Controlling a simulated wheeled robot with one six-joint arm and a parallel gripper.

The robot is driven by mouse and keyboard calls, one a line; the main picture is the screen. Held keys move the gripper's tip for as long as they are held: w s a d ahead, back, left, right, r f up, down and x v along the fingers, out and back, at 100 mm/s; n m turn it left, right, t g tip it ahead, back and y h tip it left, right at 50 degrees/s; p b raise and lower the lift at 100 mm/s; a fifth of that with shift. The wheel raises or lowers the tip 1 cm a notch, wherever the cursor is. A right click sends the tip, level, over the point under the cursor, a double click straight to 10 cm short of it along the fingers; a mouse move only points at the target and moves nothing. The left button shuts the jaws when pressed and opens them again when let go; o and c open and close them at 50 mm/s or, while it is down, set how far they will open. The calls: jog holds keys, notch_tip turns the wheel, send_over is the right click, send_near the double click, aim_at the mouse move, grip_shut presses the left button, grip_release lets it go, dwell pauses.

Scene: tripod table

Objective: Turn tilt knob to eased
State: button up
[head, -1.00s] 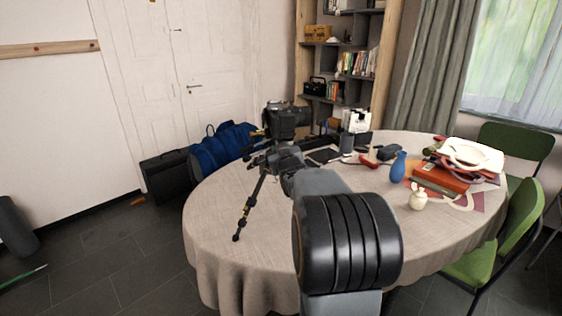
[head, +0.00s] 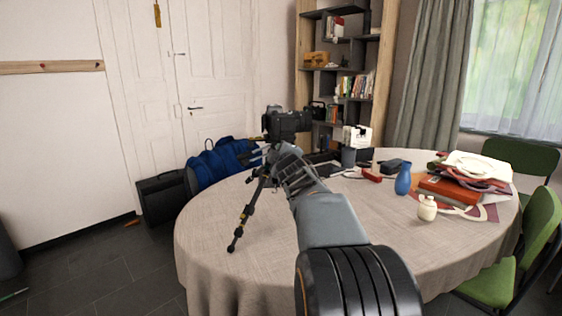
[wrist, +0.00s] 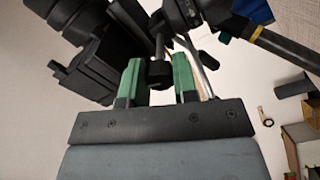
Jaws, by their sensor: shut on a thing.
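A black camera (head: 288,122) sits on a tripod (head: 250,208) with dark legs and yellow-orange accents, standing on the table. In the wrist view the camera and tripod head (wrist: 95,60) fill the upper left. The tilt knob (wrist: 160,72), a small black knob on a thin stem, is between the green-padded fingers of my gripper (wrist: 158,76), which is shut on it. In the head view my gripper (head: 277,158) is at the tripod head, just below the camera, and partly hidden by my arm. I cannot read the knob's setting.
The round table (head: 210,235) has a pale cloth. A blue vase (head: 403,178), a cream jar (head: 427,208) and a pile of books and cloths (head: 450,190) are to the right. A tripod leg or handle (wrist: 280,45) extends at the upper right in the wrist view.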

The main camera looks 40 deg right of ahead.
jog(key=shift+n+b, duration=0.5)
jog(key=shift+n, duration=0.8)
jog(key=o, duration=0.9)
